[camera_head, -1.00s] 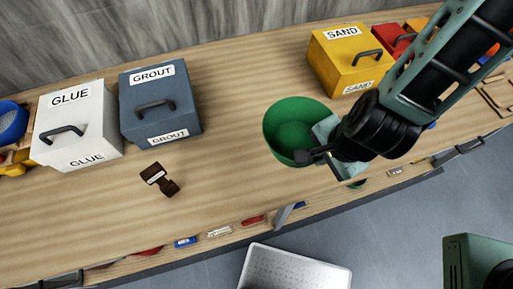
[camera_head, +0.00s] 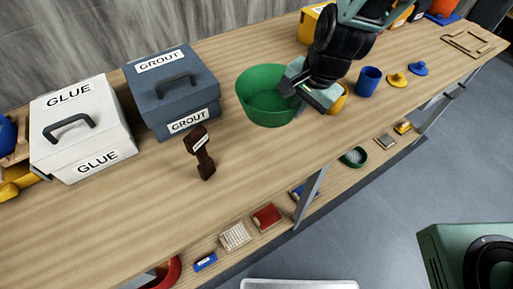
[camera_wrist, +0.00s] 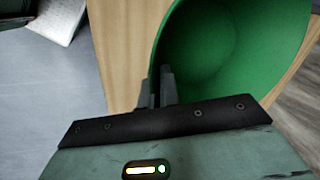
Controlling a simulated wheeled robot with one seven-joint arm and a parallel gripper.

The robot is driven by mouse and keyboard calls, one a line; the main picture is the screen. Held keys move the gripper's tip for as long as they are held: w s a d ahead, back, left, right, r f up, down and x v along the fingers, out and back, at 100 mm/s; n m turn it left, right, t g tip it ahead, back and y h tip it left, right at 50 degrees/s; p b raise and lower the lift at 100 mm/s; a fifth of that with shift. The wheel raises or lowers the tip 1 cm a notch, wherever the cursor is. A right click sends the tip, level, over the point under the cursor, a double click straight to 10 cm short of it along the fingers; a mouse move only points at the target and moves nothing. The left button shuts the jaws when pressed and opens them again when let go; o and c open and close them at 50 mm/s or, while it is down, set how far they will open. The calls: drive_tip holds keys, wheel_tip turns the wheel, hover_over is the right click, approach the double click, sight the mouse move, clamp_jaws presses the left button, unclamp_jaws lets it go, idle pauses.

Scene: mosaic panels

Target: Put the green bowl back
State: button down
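The large green bowl (camera_head: 262,100) is at the middle of the wooden bench, right of the grout box; I cannot tell whether its base touches the bench top. My gripper (camera_head: 296,88) is at the bowl's right rim. In the wrist view my two fingers (camera_wrist: 158,88) are close together with the rim of the green bowl (camera_wrist: 215,45) between them, one finger inside and one outside. The gripper looks shut on the rim. The bowl appears empty.
A grout box (camera_head: 172,95), a glue box (camera_head: 80,130) and a brown stamp (camera_head: 202,160) stand left. A blue cup (camera_head: 368,82) and yellow (camera_head: 398,80) and blue knobs (camera_head: 418,68) stand right. A small green dish (camera_head: 353,157) is on the lower shelf.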

wheel_tip(320, 180, down, 10)
drive_tip(key=shift+r, duration=0.1)
idle(0.4)
drive_tip(key=c, duration=2.1)
unclamp_jaws()
drive_tip(key=o, duration=0.5)
drive_tip(key=shift+c, duration=0.2)
